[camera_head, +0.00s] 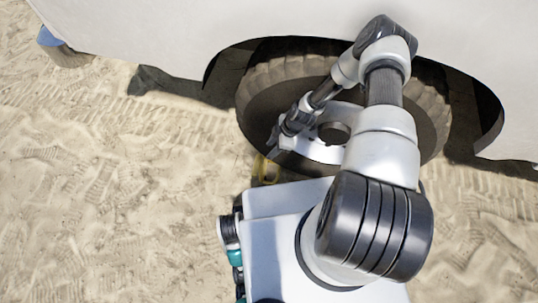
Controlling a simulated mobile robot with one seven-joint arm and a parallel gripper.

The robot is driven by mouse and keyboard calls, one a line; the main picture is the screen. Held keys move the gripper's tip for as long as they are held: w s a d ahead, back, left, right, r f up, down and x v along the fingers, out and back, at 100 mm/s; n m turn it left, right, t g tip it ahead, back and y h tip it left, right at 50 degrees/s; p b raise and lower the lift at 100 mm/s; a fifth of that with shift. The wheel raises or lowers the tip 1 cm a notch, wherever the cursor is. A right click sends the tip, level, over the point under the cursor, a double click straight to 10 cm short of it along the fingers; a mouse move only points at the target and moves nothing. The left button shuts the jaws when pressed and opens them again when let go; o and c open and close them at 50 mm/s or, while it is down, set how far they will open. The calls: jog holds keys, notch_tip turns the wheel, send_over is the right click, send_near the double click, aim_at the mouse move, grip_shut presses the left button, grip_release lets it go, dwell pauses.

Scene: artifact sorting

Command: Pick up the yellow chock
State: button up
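A small part of the yellow chock (264,168) shows on the sand at the lower left of the large wheel (262,92). The rest of it is hidden, partly behind my own body. My arm reaches over the wheel and bends back down to the left. My gripper (272,143) is at the wheel's lower left edge, just above the chock in the picture. It is small and dark, and I cannot tell whether its fingers are open or shut, or whether they touch the chock.
The wheel sits under a large pale vehicle body (180,30) that spans the top. A blue object (48,37) shows at the vehicle's upper left edge. Sandy ground with tyre tracks (100,200) is open on the left. My base fills the lower middle.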

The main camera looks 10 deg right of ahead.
jog(key=s+b+x, duration=0.1)
jog(key=b+x, duration=0.2)
jog(key=x, duration=0.9)
jog(key=shift+w+a+f+b, duration=0.15)
jog(key=shift+w+f+b, duration=0.05)
jog(key=shift+f+b, duration=0.15)
grip_shut()
jog(key=shift+w, duration=0.1)
dwell(0.8)
